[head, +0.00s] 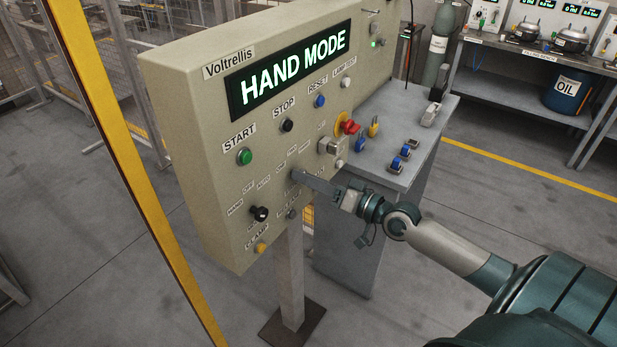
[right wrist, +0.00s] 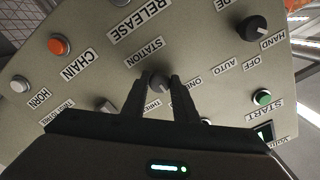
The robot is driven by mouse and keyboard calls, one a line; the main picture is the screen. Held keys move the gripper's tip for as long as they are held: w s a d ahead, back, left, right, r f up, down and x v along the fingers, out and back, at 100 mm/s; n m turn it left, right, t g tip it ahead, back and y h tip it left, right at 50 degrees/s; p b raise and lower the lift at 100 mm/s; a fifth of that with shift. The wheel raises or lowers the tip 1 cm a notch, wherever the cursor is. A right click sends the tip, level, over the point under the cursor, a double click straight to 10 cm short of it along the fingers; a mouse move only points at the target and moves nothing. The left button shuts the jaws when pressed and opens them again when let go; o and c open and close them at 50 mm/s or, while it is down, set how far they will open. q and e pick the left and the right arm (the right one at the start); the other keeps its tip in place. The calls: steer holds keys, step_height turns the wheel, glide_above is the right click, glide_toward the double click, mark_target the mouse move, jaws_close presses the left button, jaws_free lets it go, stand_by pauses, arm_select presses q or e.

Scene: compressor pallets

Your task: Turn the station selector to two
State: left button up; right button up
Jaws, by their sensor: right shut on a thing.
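The station selector (right wrist: 159,83) is a small grey knob under the STATION label in the right wrist view, where the panel appears upside down. My right gripper (right wrist: 160,86) is shut on it, one finger on each side. In the head view my right gripper (head: 297,177) reaches the panel from the right, and its fingers hide most of the knob. Position labels ONE and THREE show near the knob; which one it points to, I cannot tell. The control panel (head: 190,110) is beige, and its display (head: 290,72) reads HAND MODE. My left gripper is out of view.
The black mode selector (head: 259,214), green START button (head: 244,156) and red emergency stop (head: 348,126) sit near my gripper. A grey stand (head: 345,225) with blue and yellow parts is behind. A yellow post (head: 125,160) stands at left.

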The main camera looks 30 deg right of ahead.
steer(key=shift+m, duration=0.5)
steer(key=o, duration=1)
steer(key=shift+s, duration=0.1)
steer(key=shift+b+v, duration=3.05)
steer(key=shift+v, duration=5.55)
